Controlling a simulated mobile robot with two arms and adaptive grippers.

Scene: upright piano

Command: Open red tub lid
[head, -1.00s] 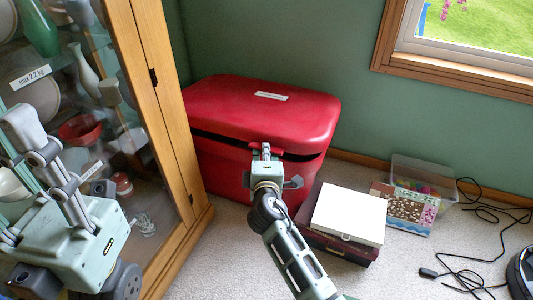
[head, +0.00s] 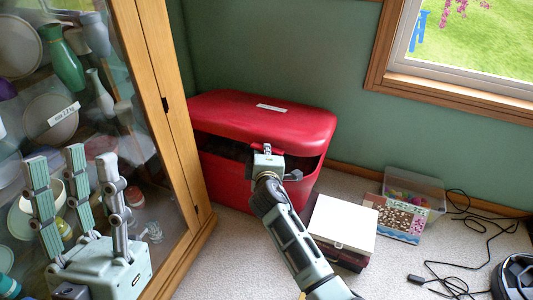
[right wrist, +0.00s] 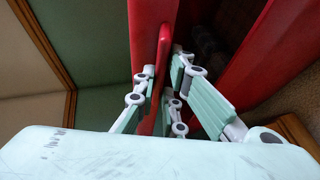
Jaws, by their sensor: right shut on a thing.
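The red tub (head: 230,180) stands in the corner beside the cabinet. Its red lid (head: 250,118) is raised at the front, with a dark gap between lid and tub; the contents are too dark to make out. My right gripper (head: 268,150) is at the middle of the lid's front edge, shut on the lid's red tab. In the right wrist view the tab (right wrist: 164,55) lies between the fingers, with the dark opening beside it. My left gripper (head: 75,160) is empty, its fingers apart and upright in front of the cabinet glass.
A glass-fronted wooden cabinet (head: 165,110) with vases and plates stands close on the left. A white box (head: 343,222) on a dark case, a clear bin (head: 412,187) and black cables (head: 455,268) lie on the carpet to the right. A window (head: 470,60) is above.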

